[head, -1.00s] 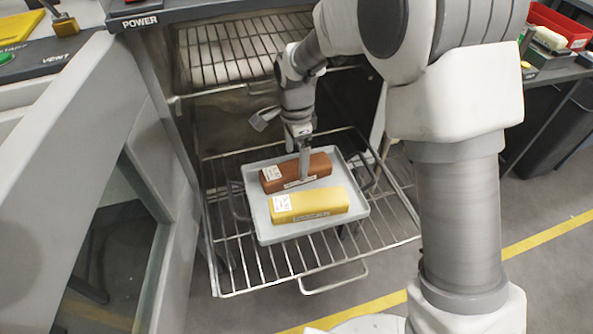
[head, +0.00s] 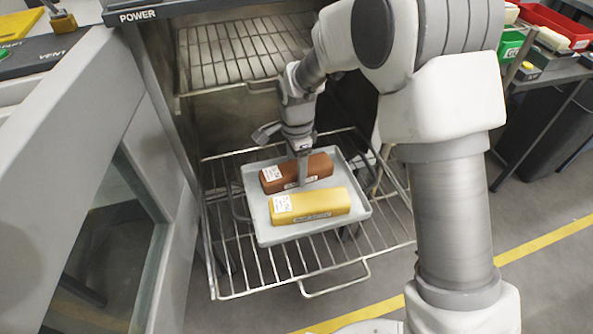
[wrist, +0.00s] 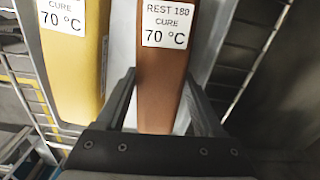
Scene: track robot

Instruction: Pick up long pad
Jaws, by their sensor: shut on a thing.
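A long brown pad (head: 318,168) with a white label lies on a light grey tray (head: 262,228), toward its back. A long yellow pad (head: 325,204), also labelled, lies in front of it on the same tray. My gripper (head: 302,180) comes down from above and is shut on the brown pad across its width. In the wrist view the brown pad (wrist: 165,85) runs between the two fingers, its label reading "REST 180 CURE 70 °C". The yellow pad (wrist: 75,70) is at its left, apart from the fingers. The brown pad shows no clear lift off the tray.
The tray rests on a pulled-out wire rack (head: 255,270) of an open oven. Another wire rack (head: 235,60) is above and behind. The open grey door (head: 95,150) stands at left. A bench with a red bin (head: 553,22) is at far right.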

